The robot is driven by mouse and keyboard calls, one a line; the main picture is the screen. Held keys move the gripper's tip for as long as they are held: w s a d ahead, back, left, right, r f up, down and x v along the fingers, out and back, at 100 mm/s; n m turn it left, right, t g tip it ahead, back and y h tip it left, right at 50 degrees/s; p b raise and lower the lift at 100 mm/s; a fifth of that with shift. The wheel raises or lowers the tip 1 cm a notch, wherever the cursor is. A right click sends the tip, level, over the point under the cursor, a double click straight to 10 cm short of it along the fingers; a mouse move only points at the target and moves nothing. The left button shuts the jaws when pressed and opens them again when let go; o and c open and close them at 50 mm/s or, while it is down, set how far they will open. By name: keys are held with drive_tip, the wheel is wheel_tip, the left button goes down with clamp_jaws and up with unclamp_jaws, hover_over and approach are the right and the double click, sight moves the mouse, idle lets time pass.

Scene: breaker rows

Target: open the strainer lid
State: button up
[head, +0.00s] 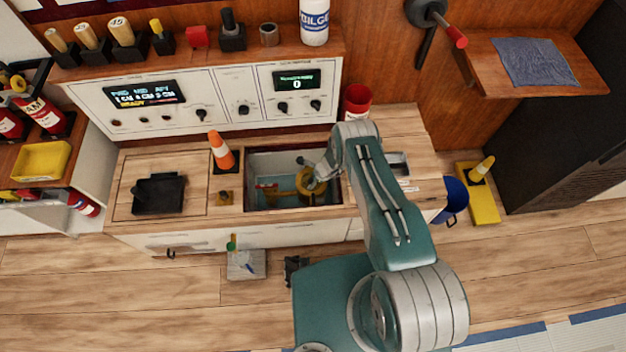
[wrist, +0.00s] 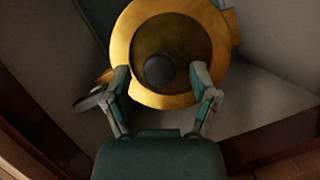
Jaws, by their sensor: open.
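The strainer (head: 311,184) is a yellow round body inside the recessed bay of the wooden counter. In the wrist view the strainer (wrist: 122,42) shows as a yellow ring around a darker brown-gold round face, with a dark round knob (wrist: 159,71) on it. I take this face to be the lid (wrist: 185,40); whether it is seated cannot be told. My gripper (wrist: 160,80) is open, its two fingers on either side of the knob in the picture. Contact with the knob is not clear. In the head view my arm hides part of the strainer.
The bay's walls and wooden rim (head: 270,209) stand close around my gripper. An orange cone (head: 220,150) and a black tray (head: 159,193) are on the counter to the left. A control panel (head: 205,98) rises at the back.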

clamp_jaws()
